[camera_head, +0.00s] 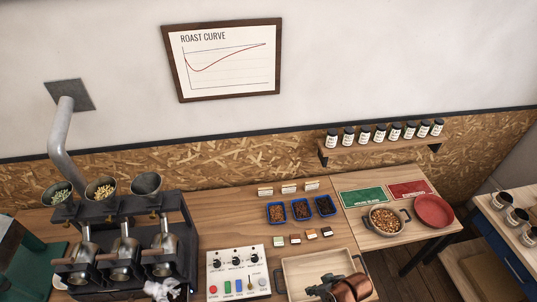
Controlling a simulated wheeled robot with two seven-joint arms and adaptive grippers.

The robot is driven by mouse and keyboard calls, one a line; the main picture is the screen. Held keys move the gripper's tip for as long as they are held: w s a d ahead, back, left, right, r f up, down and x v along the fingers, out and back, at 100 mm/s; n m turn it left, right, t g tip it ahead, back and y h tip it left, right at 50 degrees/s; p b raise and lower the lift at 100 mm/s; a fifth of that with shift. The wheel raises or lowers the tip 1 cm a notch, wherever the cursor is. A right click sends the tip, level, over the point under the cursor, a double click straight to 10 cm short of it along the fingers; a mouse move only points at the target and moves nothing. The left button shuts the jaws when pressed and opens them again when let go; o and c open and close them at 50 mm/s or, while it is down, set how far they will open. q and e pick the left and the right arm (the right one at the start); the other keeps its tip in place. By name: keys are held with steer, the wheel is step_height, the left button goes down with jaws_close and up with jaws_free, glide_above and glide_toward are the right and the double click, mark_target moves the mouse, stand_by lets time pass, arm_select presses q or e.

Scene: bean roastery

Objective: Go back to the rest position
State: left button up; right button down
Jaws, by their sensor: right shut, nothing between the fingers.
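My right gripper (317,290), black on a copper-coloured arm, is at the bottom edge, right of the middle. It is over the front part of the shallow wooden tray (297,264). Its fingers are shut with nothing seen between them, and it hides part of the tray. I cannot tell its height above the tray. My left gripper is not recognisable in this view.
A dark three-barrel roaster (190,232) stands left, with a pale unclear shape at its front. A control box (238,284), blue bean trays (277,213), a bean-filled pan (385,221) and a red plate (433,211) stand on the tables. Jars line the shelf (383,147).

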steer(key=s+d+r+m+h, duration=0.3)
steer(key=s+d, duration=0.3)
steer(key=d, duration=0.4)
steer(key=s+d+r+m+h, duration=0.35)
steer(key=s+d, duration=0.25)
steer(key=d, duration=0.3)
step_height(320, 180, down, 44)
steer(key=s+a+n+y+b, duration=0.1)
steer(key=s+y+b, duration=0.1)
steer(key=b, duration=1.1)
steer(key=s+f+g+b, duration=0.1)
steer(key=s+f+b, duration=0.4)
steer(key=s+f, duration=0.4)
steer(key=s+f+g+b, duration=0.1)
steer(key=s+f+b, duration=0.4)
steer(key=s+f, duration=0.5)
step_height(320, 180, down, 8)
steer(key=shift+s+a+n, duration=0.15)
steer(key=shift+s+n, duration=0.1)
steer(key=shift+n, duration=0.2)
